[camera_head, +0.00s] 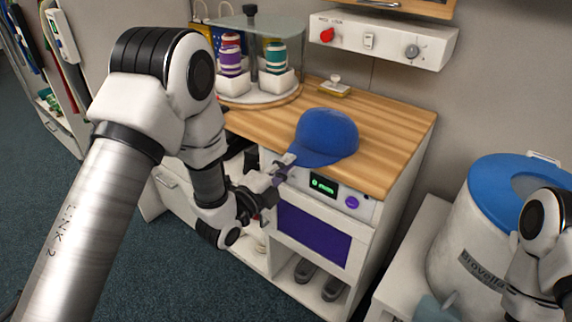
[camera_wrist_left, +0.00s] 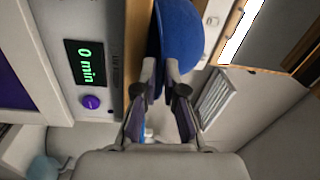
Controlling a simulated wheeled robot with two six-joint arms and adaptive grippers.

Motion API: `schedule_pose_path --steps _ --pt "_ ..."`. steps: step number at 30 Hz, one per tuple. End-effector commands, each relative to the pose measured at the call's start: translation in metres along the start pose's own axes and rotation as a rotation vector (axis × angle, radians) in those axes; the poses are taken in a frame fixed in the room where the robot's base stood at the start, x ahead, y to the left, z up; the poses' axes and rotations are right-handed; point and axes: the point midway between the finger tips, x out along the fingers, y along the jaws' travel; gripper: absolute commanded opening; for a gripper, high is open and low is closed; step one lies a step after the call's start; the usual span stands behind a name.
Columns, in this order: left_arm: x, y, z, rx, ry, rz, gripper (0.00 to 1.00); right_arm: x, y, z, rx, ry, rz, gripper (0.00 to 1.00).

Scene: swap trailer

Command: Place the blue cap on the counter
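The blue cap (camera_head: 327,134) is at the front part of the wooden counter (camera_head: 384,122), brim toward me. I cannot tell whether it rests on the wood or hangs just above it. My left gripper (camera_head: 286,162) is at the counter's front edge with its fingers closed around the cap's brim. In the left wrist view the cap (camera_wrist_left: 180,35) shows between and beyond the fingertips of my left gripper (camera_wrist_left: 160,72). My right arm shows at the lower right of the head view, but its gripper is not clearly seen.
Below the counter is an appliance with a green display (camera_head: 323,184) and purple knob (camera_head: 352,202). A round shelf (camera_head: 262,98) with thread spools stands at the counter's back left. A small yellow item (camera_head: 334,87) lies behind the cap. A blue-lidded bin (camera_head: 490,190) stands right.

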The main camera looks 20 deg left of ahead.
Motion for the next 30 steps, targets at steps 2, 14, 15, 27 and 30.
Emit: schedule_pose_path --steps 2,14,15,27,30 --pt "0.000 -0.001 0.000 0.000 0.000 0.000 0.31 -0.001 0.000 0.000 0.000 0.000 0.000 0.40" --pt "-0.008 -0.004 0.000 -0.002 -0.002 0.001 0.31 -0.004 0.000 -0.001 0.000 0.001 0.000 0.40" --pt "-0.015 -0.003 0.000 -0.002 -0.002 0.003 0.31 -0.002 0.000 0.000 0.000 0.001 0.000 0.40" --pt "-0.109 -0.007 0.000 -0.005 -0.003 0.004 0.31 -0.008 0.000 0.000 0.000 0.000 0.000 0.40" --pt "-0.118 -0.006 -0.001 -0.003 -0.001 0.001 0.31 -0.010 0.000 0.000 0.000 0.001 0.000 0.40"
